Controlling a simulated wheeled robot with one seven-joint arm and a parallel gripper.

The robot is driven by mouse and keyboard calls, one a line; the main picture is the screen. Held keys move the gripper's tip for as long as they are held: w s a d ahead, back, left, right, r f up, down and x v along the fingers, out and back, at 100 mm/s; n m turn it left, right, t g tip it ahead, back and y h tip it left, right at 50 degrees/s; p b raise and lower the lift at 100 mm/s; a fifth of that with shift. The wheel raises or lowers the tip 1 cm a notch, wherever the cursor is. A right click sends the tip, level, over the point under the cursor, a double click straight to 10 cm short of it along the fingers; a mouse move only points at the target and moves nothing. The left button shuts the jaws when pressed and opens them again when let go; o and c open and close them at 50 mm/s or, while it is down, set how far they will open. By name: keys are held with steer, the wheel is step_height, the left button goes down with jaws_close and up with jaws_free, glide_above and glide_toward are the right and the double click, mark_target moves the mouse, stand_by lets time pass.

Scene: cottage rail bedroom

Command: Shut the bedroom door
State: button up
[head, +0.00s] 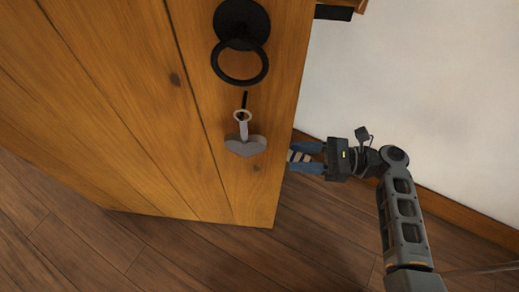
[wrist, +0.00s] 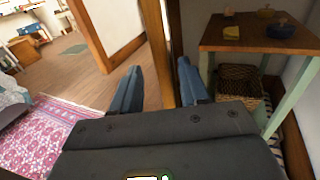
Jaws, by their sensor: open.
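The bedroom door (head: 150,90) is a plank wooden door that fills the left and middle of the head view, standing over the floor. It carries a black ring handle (head: 241,64) and, below it, a key with a grey heart-shaped tag (head: 245,146). My gripper (head: 293,158) is at the door's right edge, lower than the handle, with its blue fingers pointing left toward the edge. In the wrist view the fingers (wrist: 161,68) are apart, with an upright wooden strip between them in the picture. I cannot tell whether either finger touches the door.
A pale wall (head: 420,90) with a wooden skirting board stands right of my arm. The wrist view shows a small table (wrist: 260,38) with a wicker basket (wrist: 238,88) beneath at right. At left are a pink patterned rug (wrist: 45,130) and open wooden floor (wrist: 95,85).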

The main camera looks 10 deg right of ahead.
mark_target(267, 152)
steer(key=x, duration=0.8)
steer(key=shift+w+a+r, duration=0.15)
steer(key=shift+r, duration=0.15)
jaws_close()
stand_by(0.3)
